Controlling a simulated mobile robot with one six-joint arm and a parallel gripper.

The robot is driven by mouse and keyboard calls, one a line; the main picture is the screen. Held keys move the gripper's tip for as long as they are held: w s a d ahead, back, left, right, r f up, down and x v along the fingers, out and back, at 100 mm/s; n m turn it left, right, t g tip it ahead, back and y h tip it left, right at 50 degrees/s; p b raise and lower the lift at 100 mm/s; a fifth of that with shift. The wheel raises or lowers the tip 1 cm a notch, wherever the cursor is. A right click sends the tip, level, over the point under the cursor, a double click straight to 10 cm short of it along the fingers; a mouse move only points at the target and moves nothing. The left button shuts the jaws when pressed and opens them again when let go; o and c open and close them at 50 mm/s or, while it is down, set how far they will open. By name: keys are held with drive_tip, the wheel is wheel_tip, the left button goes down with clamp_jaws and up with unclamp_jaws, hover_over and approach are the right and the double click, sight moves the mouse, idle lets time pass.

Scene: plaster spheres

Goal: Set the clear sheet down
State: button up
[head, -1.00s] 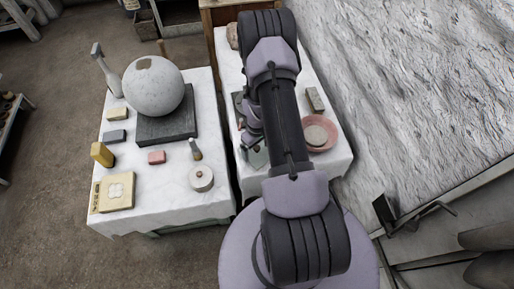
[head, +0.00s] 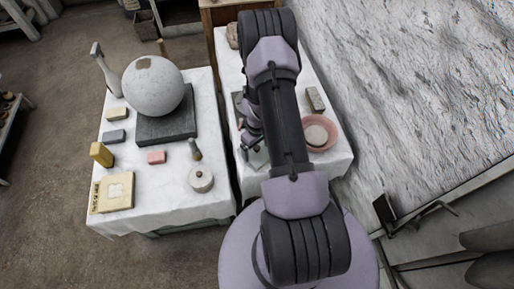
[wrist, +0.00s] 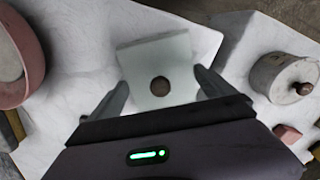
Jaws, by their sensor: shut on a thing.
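The clear sheet (wrist: 140,56) is a pale greenish, see-through square pane in the wrist view. In the head view, part of the sheet (head: 259,158) shows at the left edge of the right-hand table, beside my arm. My arm hides most of the gripper there. I cannot tell whether the sheet touches the cloth.
The right-hand table (head: 330,163) holds a pink bowl (head: 334,136) and a grey block (head: 315,98). A narrow gap separates it from the left-hand table (head: 160,205), which carries a plaster sphere (head: 153,86), a round white pot (head: 201,180), a cream box (head: 112,193) and small blocks.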

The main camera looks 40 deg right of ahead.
drive_tip(key=shift+f+b, duration=0.65)
drive_tip(key=shift+f, duration=0.1)
drive_tip(key=o, duration=1.1)
drive_tip(key=shift+c, duration=0.2)
drive_tip(key=shift+r+p, duration=1.4)
drive_tip(key=shift+r, duration=0.7)
